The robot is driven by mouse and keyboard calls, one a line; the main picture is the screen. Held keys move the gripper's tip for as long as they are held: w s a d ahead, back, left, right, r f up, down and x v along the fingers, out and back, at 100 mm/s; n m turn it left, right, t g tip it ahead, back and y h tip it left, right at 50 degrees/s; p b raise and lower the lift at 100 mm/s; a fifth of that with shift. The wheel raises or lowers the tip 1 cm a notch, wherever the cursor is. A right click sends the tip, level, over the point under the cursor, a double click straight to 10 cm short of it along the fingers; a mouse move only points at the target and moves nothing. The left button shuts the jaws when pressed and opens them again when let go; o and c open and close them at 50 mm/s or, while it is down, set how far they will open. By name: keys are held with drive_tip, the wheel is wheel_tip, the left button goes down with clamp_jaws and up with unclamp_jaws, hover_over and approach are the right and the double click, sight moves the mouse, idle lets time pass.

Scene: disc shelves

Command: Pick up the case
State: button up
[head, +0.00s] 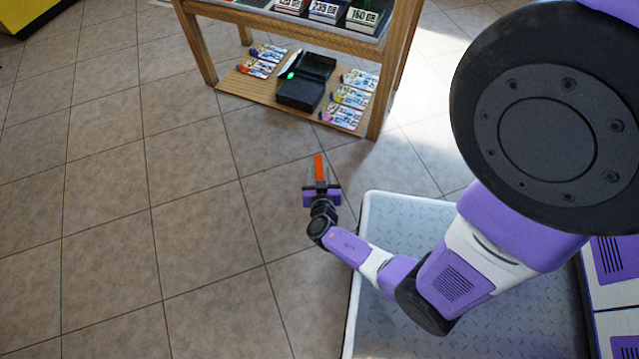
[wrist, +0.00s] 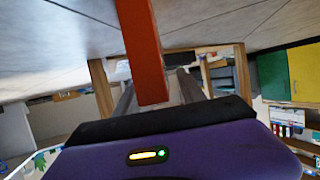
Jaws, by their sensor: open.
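An orange-red case (head: 319,166) shows edge-on as a narrow bar at my gripper (head: 320,172), in front of the wooden shelf. My gripper is open, with one finger on each side of the case. In the head view a small gap shows beside the case. In the wrist view the case (wrist: 145,50) runs from the top edge down to near the palm, between the grey fingers (wrist: 157,90). I cannot tell whether the case touches the floor or a finger.
A wooden shelf unit (head: 228,84) stands beyond my gripper. Its lower board holds several colourful cases (head: 348,97) and black boxes (head: 301,94); price-marked boxes (head: 326,11) sit above. The tiled floor (head: 150,200) to the left is clear. The wrist view shows a green and yellow cabinet (wrist: 305,72).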

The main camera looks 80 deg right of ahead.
clamp_jaws()
idle(1.4)
